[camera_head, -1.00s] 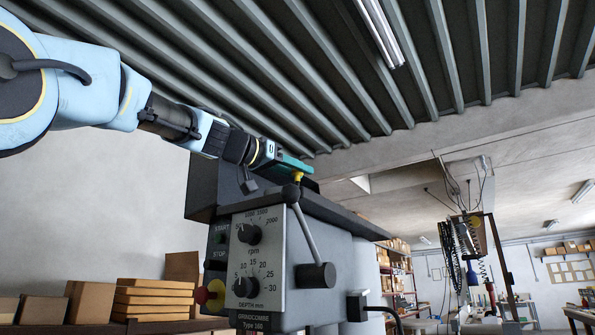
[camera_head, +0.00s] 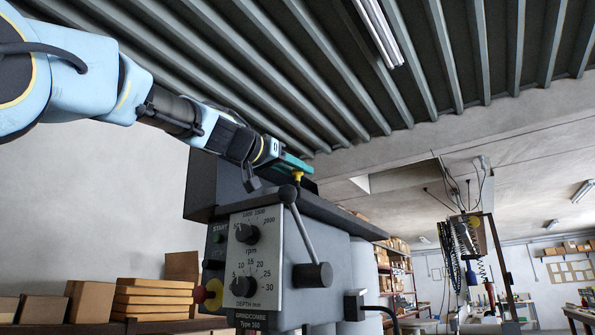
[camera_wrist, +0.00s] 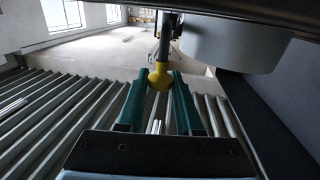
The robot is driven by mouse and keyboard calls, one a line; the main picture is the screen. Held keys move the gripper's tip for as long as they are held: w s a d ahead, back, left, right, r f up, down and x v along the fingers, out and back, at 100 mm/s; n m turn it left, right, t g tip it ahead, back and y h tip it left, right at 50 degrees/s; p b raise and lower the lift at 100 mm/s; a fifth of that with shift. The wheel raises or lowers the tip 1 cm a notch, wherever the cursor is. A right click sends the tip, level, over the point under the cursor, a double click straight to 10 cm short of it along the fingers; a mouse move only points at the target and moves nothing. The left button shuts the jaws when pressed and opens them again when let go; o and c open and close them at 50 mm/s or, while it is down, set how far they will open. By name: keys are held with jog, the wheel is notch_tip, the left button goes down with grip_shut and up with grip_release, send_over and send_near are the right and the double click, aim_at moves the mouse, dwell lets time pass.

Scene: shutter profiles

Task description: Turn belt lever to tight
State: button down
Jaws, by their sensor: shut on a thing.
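The belt lever has a yellow ball knob (camera_wrist: 160,76) on a grey rod (camera_wrist: 165,38). The knob also shows in the head view (camera_head: 297,176), at the upper edge of the machine. My gripper (camera_wrist: 158,84) has green fingers, one on each side of the knob, and is shut on it. In the head view my gripper (camera_head: 290,162) reaches in from the upper left, over the machine's top. The lever's pivot and any tight or loose marking are hidden in both views.
The grey machine (camera_head: 335,245) carries a front panel with dials (camera_head: 250,260) and a black-knobbed lever (camera_head: 303,228) below my gripper. A light round housing (camera_wrist: 235,42) is close beside the belt lever. Boxes (camera_head: 155,297) stand at lower left.

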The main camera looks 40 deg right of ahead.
jog(key=shift+s+d+r+n+t+p, duration=0.15)
jog(key=shift+s+d+n+t+p, duration=0.1)
jog(key=shift+s+n+t+p, duration=0.55)
jog(key=shift+s+f+t+y+p, duration=0.1)
jog(key=shift+f+t+y+p, duration=0.2)
jog(key=shift+t, duration=0.4)
jog(key=shift+r, duration=0.1)
jog(key=c, duration=0.6)
grip_release()
jog(key=b+v, duration=0.5)
jog(key=v, duration=0.5)
jog(key=shift+s+a, duration=0.2)
jog(key=shift+a, duration=0.1)
